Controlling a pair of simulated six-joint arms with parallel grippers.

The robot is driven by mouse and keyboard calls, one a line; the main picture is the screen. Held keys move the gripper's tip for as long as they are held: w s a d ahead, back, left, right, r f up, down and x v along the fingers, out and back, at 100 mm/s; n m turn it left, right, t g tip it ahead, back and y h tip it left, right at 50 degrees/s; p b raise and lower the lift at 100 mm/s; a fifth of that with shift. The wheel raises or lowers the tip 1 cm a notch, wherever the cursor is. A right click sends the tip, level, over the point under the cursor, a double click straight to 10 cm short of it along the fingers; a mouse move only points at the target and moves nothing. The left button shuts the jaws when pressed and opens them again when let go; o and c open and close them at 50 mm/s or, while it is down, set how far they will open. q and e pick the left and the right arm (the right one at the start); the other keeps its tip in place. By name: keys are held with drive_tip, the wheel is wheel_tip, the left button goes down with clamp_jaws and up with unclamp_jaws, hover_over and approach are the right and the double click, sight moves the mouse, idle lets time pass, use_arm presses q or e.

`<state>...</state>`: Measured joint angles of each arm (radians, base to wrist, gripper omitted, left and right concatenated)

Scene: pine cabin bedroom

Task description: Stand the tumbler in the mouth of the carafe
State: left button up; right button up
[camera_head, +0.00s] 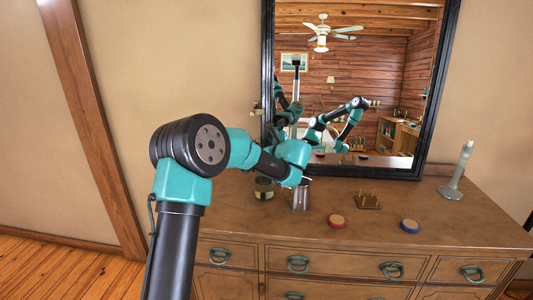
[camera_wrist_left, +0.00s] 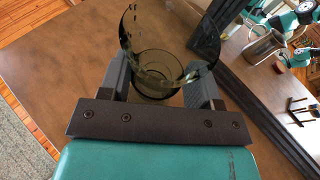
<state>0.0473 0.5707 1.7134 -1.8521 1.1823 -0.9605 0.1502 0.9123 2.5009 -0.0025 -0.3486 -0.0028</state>
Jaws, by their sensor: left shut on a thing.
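The tumbler is smoky olive glass. In the left wrist view the tumbler (camera_wrist_left: 155,75) is between the two fingers of my left gripper (camera_wrist_left: 160,85), which is shut on it; I look down into its open top. In the head view the tumbler (camera_head: 264,189) shows low over the left part of the dresser top; I cannot tell whether it touches the wood. My left fingers are hidden behind my arm there. The carafe appears to be the grey metallic vessel (camera_head: 301,197), upright on the dresser just right of the tumbler. My right gripper is not directly in view.
A dresser (camera_head: 460,226) carries a red-rimmed disc (camera_head: 337,221), a blue-rimmed disc (camera_head: 410,226), a small pegged wooden block (camera_head: 367,202) and a pale green candlestick (camera_head: 456,172). A dark-framed mirror (camera_head: 436,95) stands behind, reflecting my arms. The front right top is clear.

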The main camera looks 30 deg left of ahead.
use_arm(q)
wheel_tip(320, 180, down, 3)
drive_tip(key=shift+d+r, duration=0.1)
drive_tip(key=o, duration=0.7)
drive_tip(key=shift+o, duration=0.2)
drive_tip(key=shift+s, duration=0.1)
drive_tip(key=v, duration=1.1)
drive_tip(key=shift+r, duration=0.35)
idle(0.5)
